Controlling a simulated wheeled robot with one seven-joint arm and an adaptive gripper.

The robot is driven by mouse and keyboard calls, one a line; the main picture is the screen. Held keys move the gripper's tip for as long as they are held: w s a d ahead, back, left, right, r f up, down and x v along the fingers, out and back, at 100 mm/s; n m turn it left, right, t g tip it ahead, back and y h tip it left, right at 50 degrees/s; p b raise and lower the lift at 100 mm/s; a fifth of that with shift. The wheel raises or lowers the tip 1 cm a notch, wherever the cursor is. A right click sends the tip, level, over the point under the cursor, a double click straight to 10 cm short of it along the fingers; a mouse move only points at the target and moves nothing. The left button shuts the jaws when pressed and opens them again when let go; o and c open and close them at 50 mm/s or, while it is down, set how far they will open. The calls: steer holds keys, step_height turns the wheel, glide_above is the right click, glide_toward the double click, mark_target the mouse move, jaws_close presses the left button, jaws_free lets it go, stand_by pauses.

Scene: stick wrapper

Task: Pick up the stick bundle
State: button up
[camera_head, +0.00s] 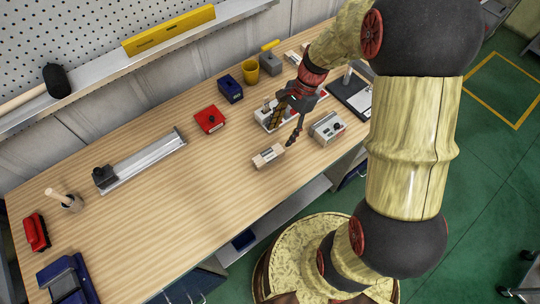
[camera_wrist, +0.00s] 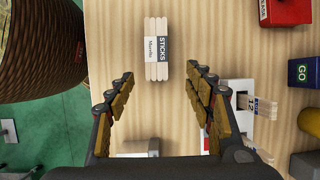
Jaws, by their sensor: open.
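The stick bundle (camera_head: 268,155) is a short row of pale wooden sticks with a white and dark label, lying flat on the wooden table near its front edge. In the wrist view the stick bundle (camera_wrist: 151,64) lies ahead of the fingertips, roughly centred between them, with "STICKS" readable on its label. My gripper (camera_head: 285,135) is open and empty above the table, up and to the right of the bundle in the head view. In the wrist view my gripper (camera_wrist: 160,74) has its fingers spread wide on both sides, apart from the bundle.
A white device (camera_head: 264,118) stands behind the gripper and a grey-white box (camera_head: 327,128) to its right. A red box (camera_head: 210,119), a blue box (camera_head: 230,89) and a yellow cup (camera_head: 251,73) stand farther back. The table left of the bundle is clear up to a metal rail (camera_head: 145,160).

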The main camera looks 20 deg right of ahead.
mark_target(277, 149)
steer(key=shift+b+x, duration=0.35)
steer(key=shift+x, duration=1.05)
steer(key=x, duration=0.2)
steer(key=d+b+x, duration=0.1)
steer(key=x, duration=0.2)
steer(key=shift+s+f, duration=0.15)
steer(key=shift+f, duration=0.1)
steer(key=shift+r, duration=0.1)
steer(key=shift+c, duration=1.2)
steer(key=c, duration=1)
